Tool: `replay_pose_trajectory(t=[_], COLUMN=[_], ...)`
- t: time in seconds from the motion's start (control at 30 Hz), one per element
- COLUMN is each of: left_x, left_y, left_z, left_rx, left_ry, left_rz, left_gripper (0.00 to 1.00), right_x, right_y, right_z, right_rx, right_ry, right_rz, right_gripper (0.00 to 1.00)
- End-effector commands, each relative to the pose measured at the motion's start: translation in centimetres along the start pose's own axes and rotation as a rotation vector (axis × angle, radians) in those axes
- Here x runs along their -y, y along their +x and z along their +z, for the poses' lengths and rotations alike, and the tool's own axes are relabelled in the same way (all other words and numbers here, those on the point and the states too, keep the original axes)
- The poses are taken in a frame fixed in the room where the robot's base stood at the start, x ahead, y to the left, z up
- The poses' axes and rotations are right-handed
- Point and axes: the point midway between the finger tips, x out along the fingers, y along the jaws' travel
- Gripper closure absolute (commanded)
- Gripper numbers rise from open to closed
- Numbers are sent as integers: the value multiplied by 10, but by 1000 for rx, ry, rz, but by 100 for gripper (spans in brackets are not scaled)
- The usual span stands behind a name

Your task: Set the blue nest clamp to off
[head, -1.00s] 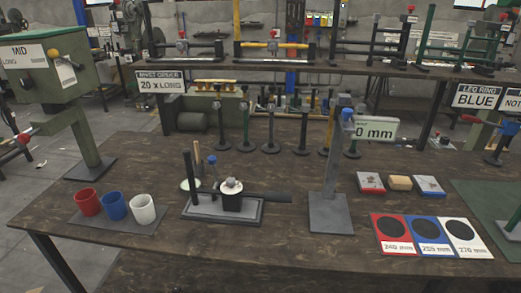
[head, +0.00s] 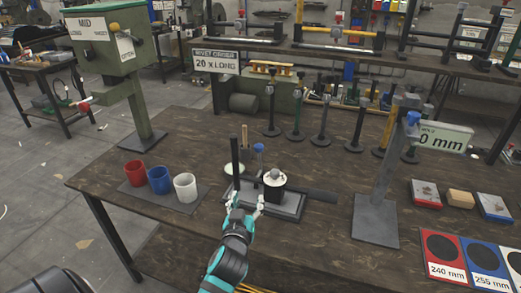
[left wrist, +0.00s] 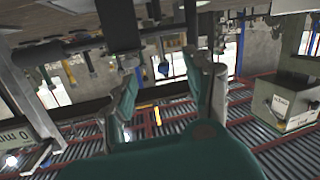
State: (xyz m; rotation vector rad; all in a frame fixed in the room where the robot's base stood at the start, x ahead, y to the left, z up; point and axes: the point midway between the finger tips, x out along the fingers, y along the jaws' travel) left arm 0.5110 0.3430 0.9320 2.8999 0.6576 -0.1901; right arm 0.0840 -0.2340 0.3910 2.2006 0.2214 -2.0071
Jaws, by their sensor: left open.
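A dark grey fixture base (head: 290,207) on the wooden bench carries a black upright post (head: 235,165) and a black block with a pale round top (head: 274,178). A blue knob (head: 258,148) tops a short stem between them; I take this as the blue nest clamp. My left gripper (head: 245,205) is open and empty at the front left edge of the fixture, below the knob in the picture. Whether it touches the base I cannot tell. Its spread fingers (left wrist: 168,90) show in the left wrist view, which looks upside down. My right gripper is not in view.
Red (head: 134,172), blue (head: 159,179) and white (head: 185,186) cups stand on a mat left of the fixture. A grey press stand (head: 376,215) with another blue knob (head: 413,118) is at right. A green press (head: 110,42) stands at back left.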

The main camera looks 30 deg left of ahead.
Motion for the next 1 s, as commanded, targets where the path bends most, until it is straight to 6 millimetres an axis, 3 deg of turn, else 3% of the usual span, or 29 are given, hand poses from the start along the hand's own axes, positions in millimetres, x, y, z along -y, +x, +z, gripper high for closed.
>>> replay_pose_trajectory(t=[0.13,0.37,1.0], left_x=[-4,-7,-8], left_y=[11,30,160], left_z=[-33,-46,-66], left_rx=[-126,-162,-159], left_ry=[-50,-62,-61], left_rz=[19,31,27], left_gripper=[46,46,46], right_x=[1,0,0], right_y=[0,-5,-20], right_z=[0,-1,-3], right_rx=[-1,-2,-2], right_ry=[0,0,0], right_rz=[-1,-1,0], right_gripper=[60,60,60])
